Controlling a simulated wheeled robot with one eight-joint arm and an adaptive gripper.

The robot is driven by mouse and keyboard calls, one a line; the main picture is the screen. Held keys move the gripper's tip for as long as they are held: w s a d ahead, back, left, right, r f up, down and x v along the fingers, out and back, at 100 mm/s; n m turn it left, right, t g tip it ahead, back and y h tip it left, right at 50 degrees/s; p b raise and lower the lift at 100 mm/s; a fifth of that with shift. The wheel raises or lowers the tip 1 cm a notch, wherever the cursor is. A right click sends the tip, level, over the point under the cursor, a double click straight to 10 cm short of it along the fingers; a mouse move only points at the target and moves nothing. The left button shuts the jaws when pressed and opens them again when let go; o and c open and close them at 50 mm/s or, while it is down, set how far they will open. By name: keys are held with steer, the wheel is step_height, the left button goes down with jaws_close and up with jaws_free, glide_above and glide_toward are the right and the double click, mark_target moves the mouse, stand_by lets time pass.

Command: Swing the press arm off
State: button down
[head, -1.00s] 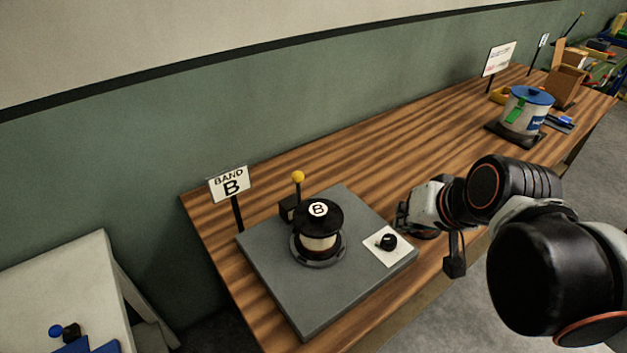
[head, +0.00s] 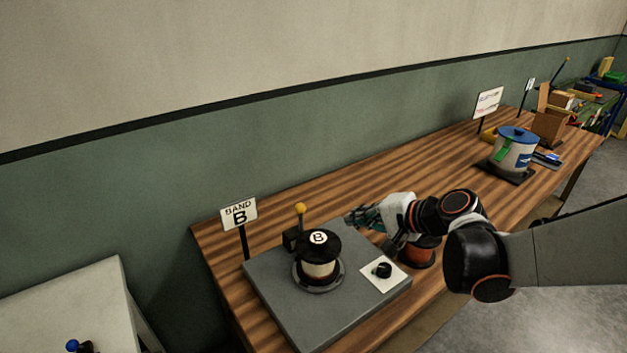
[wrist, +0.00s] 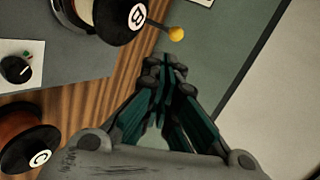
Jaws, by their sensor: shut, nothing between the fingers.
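The press arm shows as a dark upright lever with a yellow ball knob (head: 300,208), standing at the back of the grey base plate (head: 290,318), behind the black-topped spool marked B (head: 318,260). In the wrist view the yellow knob (wrist: 176,34) is just beyond the fingertips, with the B spool (wrist: 118,15) to its left. My gripper (head: 352,217) is shut and empty, held above the table to the right of the lever, apart from it. Its teal-lined fingers (wrist: 163,75) meet at the tips in the wrist view. The lever's foot is partly hidden by the spool.
A black dial on a white plate (head: 382,270) sits at the base's right corner. A reddish spool (head: 418,254), marked C in the wrist view (wrist: 35,155), stands under my arm. The BAND B sign (head: 240,213) stands behind left. A blue-lidded pot (head: 515,150) is farther right.

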steer(key=shift+w+a+f+m+t+y, duration=0.1)
steer(key=shift+w+f+m+t+y, duration=0.1)
steer(key=shift+w+m+t+y, duration=0.15)
stand_by(0.3)
steer(key=b+x, duration=0.1)
steer(key=x, duration=0.5)
steer(key=b+x, duration=0.2)
steer(key=x, duration=0.5)
steer(key=shift+a+r+b, duration=0.2)
steer(key=shift+r+b, duration=0.05)
steer(key=shift+b, duration=0.05)
steer(key=shift+w+a, duration=0.3)
